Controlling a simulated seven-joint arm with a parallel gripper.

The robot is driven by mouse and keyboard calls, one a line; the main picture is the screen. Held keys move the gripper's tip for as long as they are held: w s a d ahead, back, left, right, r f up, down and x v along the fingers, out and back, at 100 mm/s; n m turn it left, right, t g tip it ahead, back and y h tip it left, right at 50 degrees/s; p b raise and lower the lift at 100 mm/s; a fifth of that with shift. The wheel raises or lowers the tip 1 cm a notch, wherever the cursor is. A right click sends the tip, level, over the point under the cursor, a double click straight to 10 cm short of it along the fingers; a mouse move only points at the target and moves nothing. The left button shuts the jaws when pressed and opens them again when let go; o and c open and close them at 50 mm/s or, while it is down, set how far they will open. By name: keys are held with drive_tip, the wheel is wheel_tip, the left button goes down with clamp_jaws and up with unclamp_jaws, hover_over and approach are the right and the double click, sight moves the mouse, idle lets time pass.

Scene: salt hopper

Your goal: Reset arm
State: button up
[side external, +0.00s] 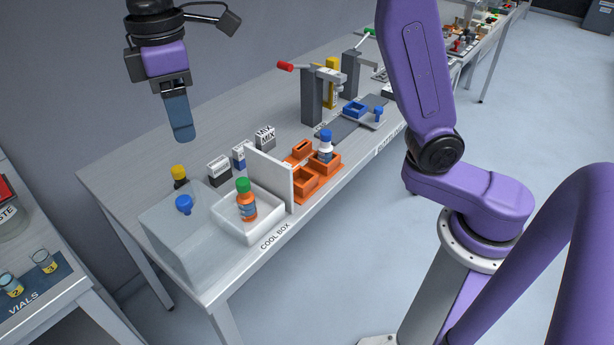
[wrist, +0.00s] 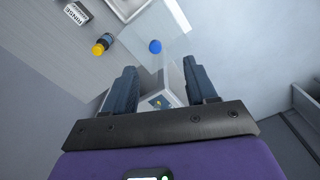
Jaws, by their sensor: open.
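My gripper (side external: 182,135) hangs in the air above the left part of the table, fingers pointing down. In the wrist view my gripper (wrist: 162,78) has its two dark blue fingers spread apart with nothing between them. My purple arm links rise on the right of the side view. A bottle with orange body and green cap (side external: 246,205) stands in the white compartment (side external: 268,222).
A yellow-capped dark bottle (side external: 179,175) and small labelled boxes (side external: 265,137) stand behind the cool box. Orange holders (side external: 304,182), one with a blue-capped bottle (side external: 325,148), sit right of a white upright panel (side external: 272,172). Grey stands with levers (side external: 312,95) are farther back.

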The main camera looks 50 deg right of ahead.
drive_tip(key=s+d+f, duration=0.6)
drive_tip(key=s+d, duration=0.5)
drive_tip(key=s, duration=0.1)
drive_tip(key=s+d+f, duration=0.7)
drive_tip(key=s+d, duration=0.4)
drive_tip(key=s, duration=0.2)
drive_tip(key=shift+d, duration=0.4)
